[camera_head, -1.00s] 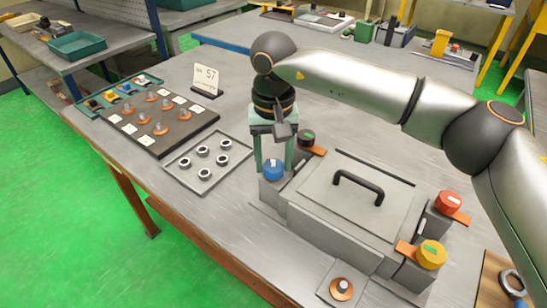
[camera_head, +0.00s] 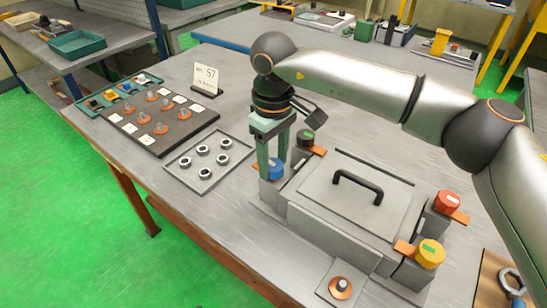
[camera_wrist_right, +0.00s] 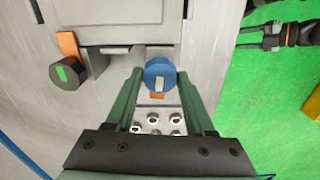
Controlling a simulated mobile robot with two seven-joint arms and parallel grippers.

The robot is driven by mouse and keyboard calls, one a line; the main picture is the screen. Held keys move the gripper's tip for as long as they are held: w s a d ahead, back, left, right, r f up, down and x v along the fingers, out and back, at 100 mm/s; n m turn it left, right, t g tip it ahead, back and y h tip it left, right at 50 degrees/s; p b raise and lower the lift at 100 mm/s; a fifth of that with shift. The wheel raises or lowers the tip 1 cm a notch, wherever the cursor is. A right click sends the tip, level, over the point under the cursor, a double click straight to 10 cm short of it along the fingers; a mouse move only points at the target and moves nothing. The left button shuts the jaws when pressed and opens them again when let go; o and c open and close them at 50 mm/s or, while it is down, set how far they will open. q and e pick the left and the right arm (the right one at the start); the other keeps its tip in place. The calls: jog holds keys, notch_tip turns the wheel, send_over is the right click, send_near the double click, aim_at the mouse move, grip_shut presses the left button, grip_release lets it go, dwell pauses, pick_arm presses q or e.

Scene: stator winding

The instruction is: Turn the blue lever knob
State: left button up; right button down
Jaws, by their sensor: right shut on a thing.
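The blue lever knob (camera_head: 275,171) sits at the left corner of the grey box on the table. It has a pale mark on top, clear in the right wrist view (camera_wrist_right: 160,73), with an orange lever tab below it. My right gripper (camera_head: 273,168) points down with its green fingers on either side of the knob, shut on it. The right wrist view shows the fingers (camera_wrist_right: 161,76) left and right of the knob. A dark gripper (camera_wrist_right: 262,36), likely my left, shows at the top right of the right wrist view; its jaw opening is unclear.
The grey box (camera_head: 330,222) has a black handle (camera_head: 358,187) on its lid. A black knob (camera_head: 306,138), a red knob (camera_head: 447,201) and a yellow knob (camera_head: 430,254) stand at other corners. A tray of rings (camera_head: 180,180) lies left of the gripper.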

aim_at(273, 164)
jog(key=shift+s+f+n, duration=0.15)
jog(key=shift+f+n, duration=0.15)
jog(key=shift+f, duration=0.05)
dwell(0.3)
jog(key=c, duration=0.6)
grip_release()
jog(key=o, duration=0.3)
jog(key=shift+r, duration=0.15)
notch_tip(273, 164, up, 13)
jog(key=shift+f+p, duration=0.2)
jog(key=shift+p, duration=0.55)
